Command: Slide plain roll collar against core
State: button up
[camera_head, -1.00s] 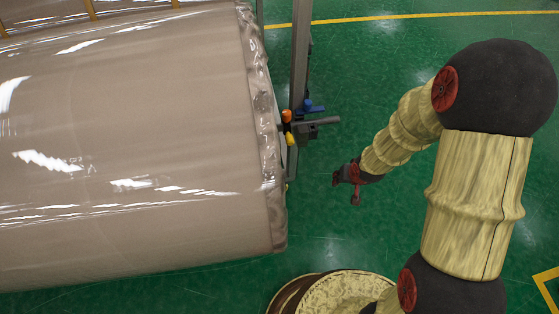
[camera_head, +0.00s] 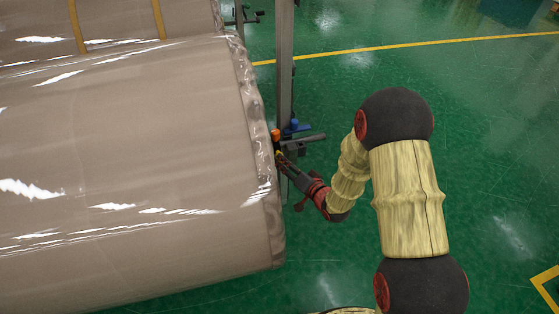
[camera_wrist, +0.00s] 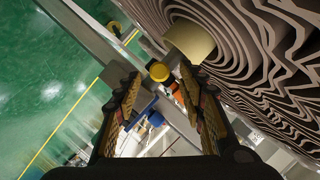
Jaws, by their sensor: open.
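The plain roll (camera_head: 130,150), brown under shiny clear wrap, fills the left of the head view. Its pleated end face (camera_wrist: 265,60) shows in the wrist view, around a pale yellow core (camera_wrist: 190,40). Beside the core is hardware with a yellow knob (camera_wrist: 160,72) and an orange part (camera_wrist: 178,96); the orange part (camera_head: 275,135) also shows in the head view. The collar itself is hard to make out. My gripper (camera_head: 282,162) is close to the roll's end, just below this hardware. In the wrist view my gripper (camera_wrist: 163,80) is open, the yellow knob showing between its fingertips; contact is unclear.
A grey upright post (camera_head: 285,60) stands beside the roll's end, with a blue part (camera_head: 297,127) and a dark bar (camera_head: 305,141). A second roll (camera_head: 110,25) with yellow straps lies behind.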

aim_at(277, 151)
jog(key=b+x, duration=0.1)
jog(key=x, duration=0.4)
jog(key=c, duration=0.3)
grip_shut()
dwell(0.7)
